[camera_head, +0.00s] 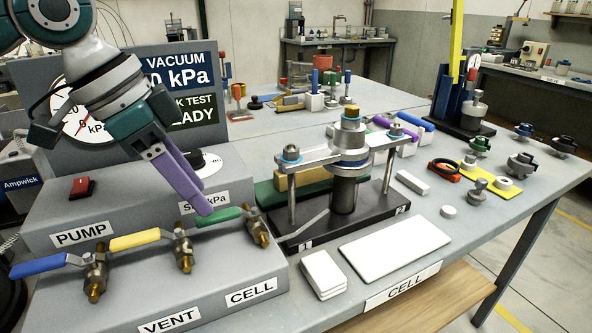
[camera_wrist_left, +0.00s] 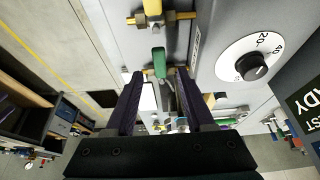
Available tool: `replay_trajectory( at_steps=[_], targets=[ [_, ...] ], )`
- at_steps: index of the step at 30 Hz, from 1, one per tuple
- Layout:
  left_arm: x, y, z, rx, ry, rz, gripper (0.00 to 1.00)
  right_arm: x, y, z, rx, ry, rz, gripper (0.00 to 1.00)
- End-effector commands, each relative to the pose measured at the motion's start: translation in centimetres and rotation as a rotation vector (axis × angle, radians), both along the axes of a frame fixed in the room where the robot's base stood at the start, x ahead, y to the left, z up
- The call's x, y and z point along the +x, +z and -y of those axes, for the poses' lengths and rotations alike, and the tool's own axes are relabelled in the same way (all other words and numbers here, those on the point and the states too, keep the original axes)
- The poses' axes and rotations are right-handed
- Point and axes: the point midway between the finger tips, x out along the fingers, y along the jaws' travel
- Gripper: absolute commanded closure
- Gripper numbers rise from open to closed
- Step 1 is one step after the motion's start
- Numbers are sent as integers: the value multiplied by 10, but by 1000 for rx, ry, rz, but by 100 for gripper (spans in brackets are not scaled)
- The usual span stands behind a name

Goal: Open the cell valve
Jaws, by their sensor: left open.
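The cell valve has a green lever (camera_head: 222,215) and a brass body (camera_head: 259,233) on the grey panel, above the CELL label (camera_head: 251,291). The lever points left, toward the middle valve. My left gripper (camera_head: 201,205) comes down from the upper left with its purple fingers at the lever's left end. In the left wrist view the green lever (camera_wrist_left: 159,62) shows in the gap between the open fingers of my left gripper (camera_wrist_left: 160,75). I cannot tell whether a finger touches it. My right gripper is not in view.
The yellow-levered VENT valve (camera_head: 182,247) and a blue-levered valve (camera_head: 94,275) stand to the left on the same panel. A dial (camera_head: 205,162) and red switch (camera_head: 82,187) sit behind. The metal test cell (camera_head: 345,185) stands close on the right.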

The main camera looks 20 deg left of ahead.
Motion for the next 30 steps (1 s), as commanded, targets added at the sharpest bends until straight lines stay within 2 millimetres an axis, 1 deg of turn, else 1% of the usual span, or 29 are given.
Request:
replay_trajectory(
  at_steps=[1, 6, 10, 16, 17, 30],
  targets=[
    [2, -9, 3, -2, 0, -3, 46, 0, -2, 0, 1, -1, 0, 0],
    [8, -26, 7, 0, 0, -1, 46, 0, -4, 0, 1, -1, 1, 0],
    [9, -30, 8, 1, -2, 0, 46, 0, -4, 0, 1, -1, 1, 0],
    [9, -30, 8, 1, -1, 1, 46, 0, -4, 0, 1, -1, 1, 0],
    [9, -30, 8, 1, -1, 1, 48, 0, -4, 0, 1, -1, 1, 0],
    [9, -30, 8, 1, -1, -1, 98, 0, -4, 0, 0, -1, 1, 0]
  ],
)
